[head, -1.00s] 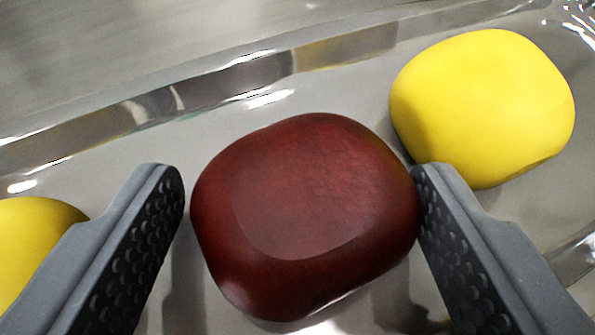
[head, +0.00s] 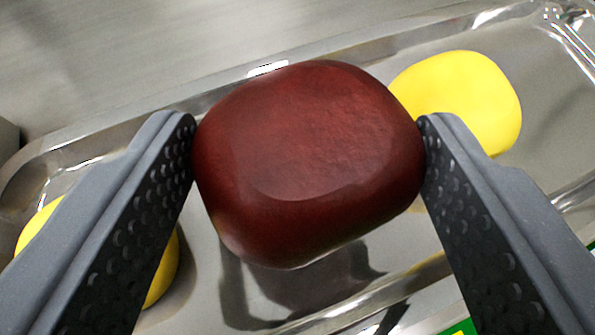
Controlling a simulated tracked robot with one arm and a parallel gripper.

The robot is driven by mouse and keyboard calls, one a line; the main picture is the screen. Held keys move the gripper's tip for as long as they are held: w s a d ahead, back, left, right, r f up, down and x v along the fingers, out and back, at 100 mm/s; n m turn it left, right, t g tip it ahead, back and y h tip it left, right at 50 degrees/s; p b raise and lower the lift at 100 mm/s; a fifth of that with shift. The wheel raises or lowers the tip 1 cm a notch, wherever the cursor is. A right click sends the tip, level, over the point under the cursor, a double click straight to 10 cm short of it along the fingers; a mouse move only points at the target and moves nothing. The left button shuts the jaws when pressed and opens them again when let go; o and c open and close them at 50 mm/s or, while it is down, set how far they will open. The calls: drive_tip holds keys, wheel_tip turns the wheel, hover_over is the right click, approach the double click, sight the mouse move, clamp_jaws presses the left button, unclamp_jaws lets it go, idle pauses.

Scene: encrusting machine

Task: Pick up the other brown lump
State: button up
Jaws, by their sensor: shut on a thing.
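The brown lump (head: 310,160) is dark reddish brown, rounded and smooth, and fills the middle of the head view. My gripper (head: 308,150) is shut on it, with one grey dimpled finger touching each side. The lump is held above the shiny metal tray (head: 210,290), and its dark shadow or reflection shows on the tray floor below it. The lump's far side and underside are hidden.
A yellow lump (head: 465,95) lies in the tray at the right, behind my right finger. Another yellow lump (head: 165,270) lies at the left, mostly hidden by my left finger. The tray's raised rim runs behind the lumps. A green patch (head: 460,328) shows at the bottom right.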

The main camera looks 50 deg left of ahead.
drive_tip(key=s+d+r+b, duration=0.1)
drive_tip(key=s+b, duration=0.3)
drive_tip(key=s, duration=1.1)
drive_tip(key=shift+s+d, duration=0.2)
drive_tip(key=shift+d, duration=0.25)
